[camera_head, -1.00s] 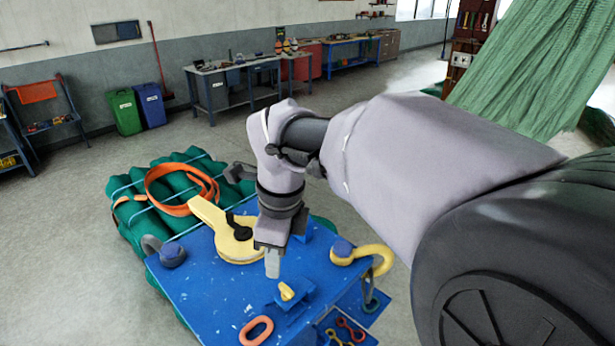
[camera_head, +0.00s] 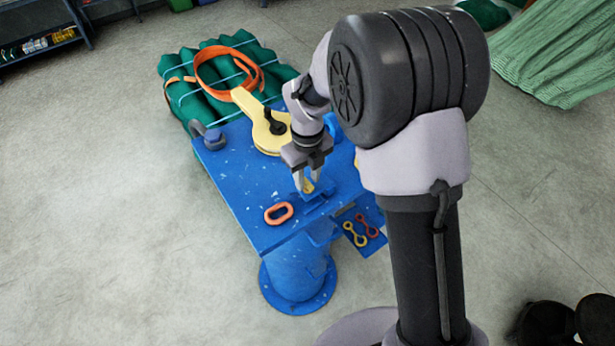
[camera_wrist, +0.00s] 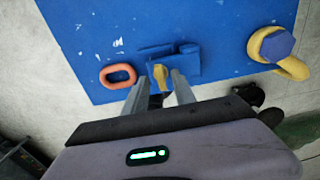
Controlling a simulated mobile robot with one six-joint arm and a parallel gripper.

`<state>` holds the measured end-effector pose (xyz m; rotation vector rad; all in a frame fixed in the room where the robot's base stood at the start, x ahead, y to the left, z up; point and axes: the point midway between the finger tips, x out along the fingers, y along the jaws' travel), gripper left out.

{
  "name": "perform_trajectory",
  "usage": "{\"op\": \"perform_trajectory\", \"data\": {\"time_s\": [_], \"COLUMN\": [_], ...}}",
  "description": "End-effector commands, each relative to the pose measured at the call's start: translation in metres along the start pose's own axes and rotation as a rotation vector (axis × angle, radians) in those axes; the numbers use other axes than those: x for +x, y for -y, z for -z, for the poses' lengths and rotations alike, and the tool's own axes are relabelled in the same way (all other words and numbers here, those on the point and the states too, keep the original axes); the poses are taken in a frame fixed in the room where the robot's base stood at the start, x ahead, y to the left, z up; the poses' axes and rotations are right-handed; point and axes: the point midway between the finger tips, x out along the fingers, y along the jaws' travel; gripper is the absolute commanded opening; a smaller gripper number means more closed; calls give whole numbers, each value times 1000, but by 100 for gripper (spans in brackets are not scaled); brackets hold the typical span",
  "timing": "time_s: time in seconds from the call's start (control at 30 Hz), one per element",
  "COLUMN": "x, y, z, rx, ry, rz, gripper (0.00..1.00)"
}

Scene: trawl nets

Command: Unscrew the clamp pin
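The clamp is a small blue block (camera_wrist: 185,62) fixed on the blue table top, and the yellow pin head (camera_wrist: 160,74) stands out from it. It also shows in the head view as a small yellow spot (camera_head: 309,188) under my gripper. My gripper (camera_head: 307,182) points down over the clamp. In the wrist view my gripper (camera_wrist: 160,80) is open, with one finger on each side of the yellow pin head and gaps visible. I cannot tell whether the fingertips reach down to the pin's height. The pin's shank is hidden.
The blue table (camera_head: 237,178) stands on a round pedestal. An orange link (camera_head: 279,213) lies in front of the clamp. A yellow block (camera_head: 268,140) and a grey shackle (camera_head: 210,135) are farther back. A yellow shackle (camera_wrist: 285,55) is right in the wrist view. Green netting (camera_head: 190,95) lies behind.

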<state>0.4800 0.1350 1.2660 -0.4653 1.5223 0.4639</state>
Motion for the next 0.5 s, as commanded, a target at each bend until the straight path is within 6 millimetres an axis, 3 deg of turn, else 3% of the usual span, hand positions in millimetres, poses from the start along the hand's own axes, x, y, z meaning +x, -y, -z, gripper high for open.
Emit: {"op": "perform_trajectory", "data": {"time_s": [0.37,0.4,0.5], "x": [10,10,10], "y": [0,0,0], "z": [0,0,0], "rx": [-1,-1,-1], "ry": [1,1,1], "rz": [1,1,1], "gripper": [32,30,10]}}
